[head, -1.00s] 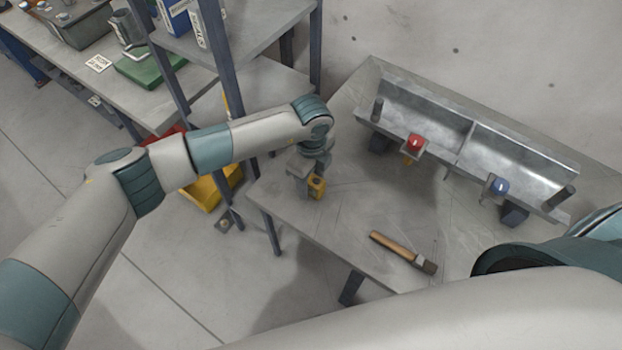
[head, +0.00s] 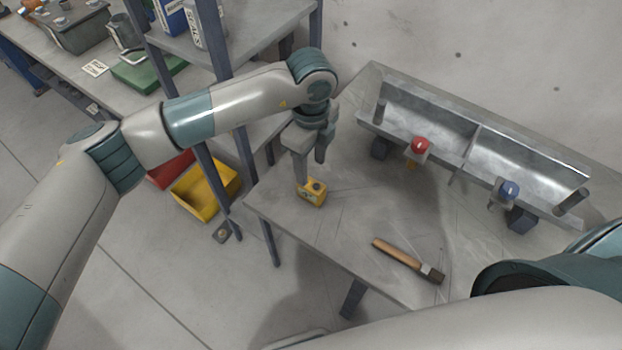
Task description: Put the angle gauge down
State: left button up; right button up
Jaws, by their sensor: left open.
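The angle gauge, a small yellow block with a dark round face (head: 313,192), sits on the grey table (head: 345,235) near its left edge. My left gripper (head: 311,170) is above it, fingers pointing down and apart. One finger reaches down close to the gauge's back left side; I cannot tell if it touches. The other finger is clear of it, higher and to the right. My right gripper is not in view; only part of my right arm shows at the lower right.
A brush with a wooden handle (head: 398,254) lies at the table's front. A metal trough (head: 470,140) with a red knob (head: 420,146) and a blue knob (head: 508,190) stands at the back right. Shelf posts (head: 222,185) and a yellow bin (head: 203,190) are at left. The table's middle is clear.

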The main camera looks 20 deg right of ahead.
pick_arm(q)
jog(key=shift+r+b, duration=0.4)
jog(key=shift+r, duration=1.1)
dwell(0.8)
